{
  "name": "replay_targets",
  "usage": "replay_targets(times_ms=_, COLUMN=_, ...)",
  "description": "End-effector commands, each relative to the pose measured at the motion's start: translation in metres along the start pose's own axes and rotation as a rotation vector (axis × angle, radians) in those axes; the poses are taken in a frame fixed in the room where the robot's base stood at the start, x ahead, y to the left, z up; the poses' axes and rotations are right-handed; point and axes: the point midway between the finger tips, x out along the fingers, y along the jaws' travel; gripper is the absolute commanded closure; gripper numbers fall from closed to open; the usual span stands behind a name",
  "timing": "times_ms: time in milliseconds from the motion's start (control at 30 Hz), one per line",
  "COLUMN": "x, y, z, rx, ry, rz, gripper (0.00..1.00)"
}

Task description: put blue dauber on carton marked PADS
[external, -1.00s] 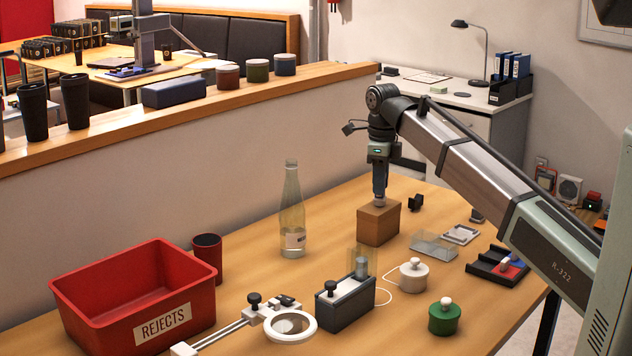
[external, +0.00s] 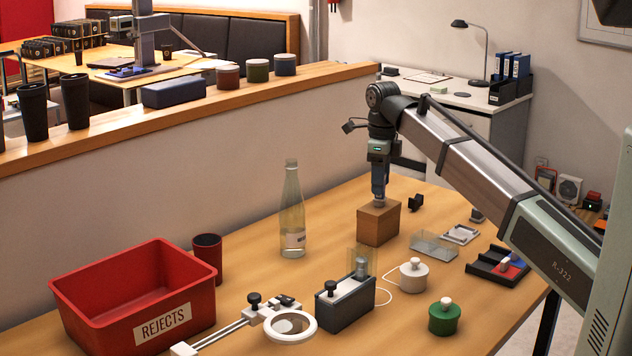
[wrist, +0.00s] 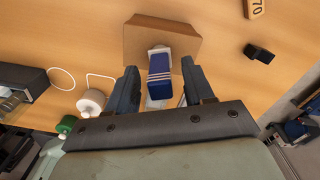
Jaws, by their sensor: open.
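The brown carton (external: 374,227) stands upright on the table behind the middle; no PADS marking is legible on the sides I see. In the wrist view the carton (wrist: 135,40) lies below my gripper. The blue dauber (wrist: 159,66), with pale stripes, shows between my two fingers and over the carton's top. Its pale end (external: 380,203) shows at the carton's top in the external view. My gripper (external: 380,194) is open around the dauber, pointing down just above the carton. I cannot tell whether a finger touches the dauber.
A glass bottle (external: 292,215) stands left of the carton. A clear tray (external: 434,244) and a black tray (external: 480,268) lie to the right. White (external: 413,276) and green (external: 444,320) jars stand in front. A red REJECTS bin (external: 95,300) is at the left.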

Motion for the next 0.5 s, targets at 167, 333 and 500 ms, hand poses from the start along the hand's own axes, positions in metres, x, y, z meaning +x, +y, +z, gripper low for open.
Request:
replay_targets(times_ms=167, x=-0.026, y=-0.001, z=0.001, rx=0.0, ry=-0.001, rz=-0.001, gripper=0.48)
replay_targets(times_ms=333, x=-0.06, y=-0.001, z=0.002, rx=0.0, ry=-0.002, rz=-0.002, gripper=0.48)
replay_targets(times_ms=500, x=-0.088, y=-0.001, z=0.001, rx=0.0, ry=-0.001, rz=-0.001, gripper=0.48)
